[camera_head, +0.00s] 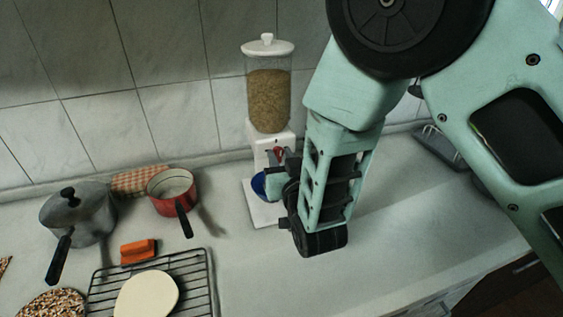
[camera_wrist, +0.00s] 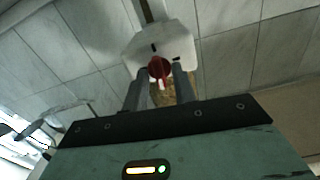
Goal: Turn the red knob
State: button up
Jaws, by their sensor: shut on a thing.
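A cereal dispenser with a clear hopper of brown grain (camera_head: 268,98) and a white stand stands against the tiled wall. Its red knob (camera_head: 278,151) is on the front of the stand, partly hidden by my gripper. In the wrist view the red knob (camera_wrist: 157,68) lies between the tips of my two grey fingers. My gripper (camera_wrist: 160,72) is shut on the knob, with a finger on either side. A blue bowl (camera_head: 258,184) sits on the dispenser's base below, mostly hidden by my gripper.
At the left stand a grey lidded pot (camera_head: 82,215), a red saucepan (camera_head: 172,190), an orange block (camera_head: 138,251) and a wire rack (camera_head: 205,290) with a cream disc (camera_head: 147,298). A checkered cloth (camera_head: 140,181) lies behind. The counter's front middle is clear.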

jog(key=m+b, duration=0.5)
jog(key=b, duration=0.3)
jog(key=m+b, duration=0.6)
jog(key=b, duration=0.2)
jog(key=m+b, duration=0.5)
jog(key=b, duration=0.3)
jog(key=shift+d+f+b, duration=0.25)
jog(key=shift+f+b, duration=0.05)
jog(key=shift+b, duration=0.05)
jog(key=shift+r+m, duration=0.1)
jog(key=shift+m, duration=0.3)
jog(key=o, duration=0.6)
jog(key=b+v, duration=0.1)
jog(key=v, duration=1.6)
jog(key=shift+s+r+b, duration=0.1)
jog(key=shift+s+b, duration=0.1)
jog(key=shift+b, duration=0.15)
